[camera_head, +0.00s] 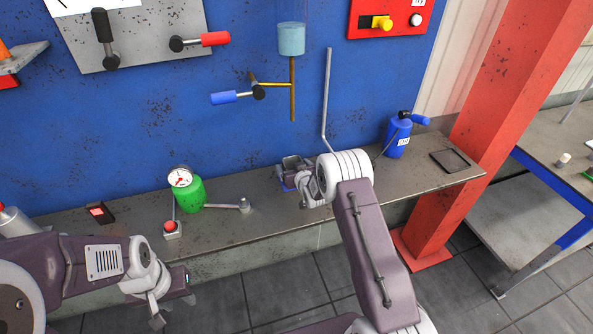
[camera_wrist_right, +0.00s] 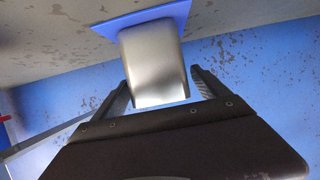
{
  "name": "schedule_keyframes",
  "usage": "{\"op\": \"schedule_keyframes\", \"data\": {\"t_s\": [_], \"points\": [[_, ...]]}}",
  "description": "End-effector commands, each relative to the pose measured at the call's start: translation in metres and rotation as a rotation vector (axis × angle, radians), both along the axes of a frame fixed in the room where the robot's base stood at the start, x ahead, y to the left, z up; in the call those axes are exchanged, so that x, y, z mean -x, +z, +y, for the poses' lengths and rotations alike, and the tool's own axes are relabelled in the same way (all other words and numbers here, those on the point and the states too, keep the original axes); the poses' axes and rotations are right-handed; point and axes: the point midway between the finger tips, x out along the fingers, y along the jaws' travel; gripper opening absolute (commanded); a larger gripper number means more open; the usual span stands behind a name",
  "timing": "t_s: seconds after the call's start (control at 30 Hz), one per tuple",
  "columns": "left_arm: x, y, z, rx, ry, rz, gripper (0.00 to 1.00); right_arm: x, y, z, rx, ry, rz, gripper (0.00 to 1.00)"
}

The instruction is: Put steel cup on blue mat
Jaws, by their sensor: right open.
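The steel cup (camera_head: 293,164) stands upright on the blue mat (camera_head: 280,177) on the long shelf. In the right wrist view, which shows the scene upside down, the cup (camera_wrist_right: 153,68) rests on the mat (camera_wrist_right: 176,14), with mat showing around its base. My right gripper (camera_wrist_right: 160,80) is open, its two fingers to either side of the cup's rim end, with no clear grip on it. In the head view my right gripper (camera_head: 302,186) is beside the cup and partly hides it and the mat. My left gripper (camera_head: 175,304) hangs empty in front of the shelf; its jaw opening is unclear.
A blue canister (camera_head: 397,139) and a dark flat tray (camera_head: 449,160) are at right. A bent grey pipe (camera_head: 326,100) rises behind my right arm. A red pillar (camera_head: 490,110) stands right.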

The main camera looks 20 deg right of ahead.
Motion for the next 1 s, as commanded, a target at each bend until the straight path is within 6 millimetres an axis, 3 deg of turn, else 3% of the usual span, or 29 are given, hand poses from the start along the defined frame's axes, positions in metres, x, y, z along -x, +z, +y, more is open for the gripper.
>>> {"op": "schedule_keyframes", "data": {"t_s": [0.5,0.83,0.93,1.0], "points": [[0.0,-0.024,0.0,0.0,0.0,0.0,0.36,0.09,0.034,-0.004,0.0,-0.001,-0.001,0.85],[0.0,-0.03,0.0,0.0,0.0,0.0,0.36,0.11,0.045,-0.004,0.0,0.0,0.002,0.85],[0.0,-0.029,0.0,0.0,0.0,0.0,0.36,0.122,0.042,-0.003,0.005,-0.006,0.079,0.85],[0.0,-0.029,0.0,0.0,0.0,0.0,0.36,0.15,0.035,-0.001,0.01,-0.017,0.221,0.85]]}}
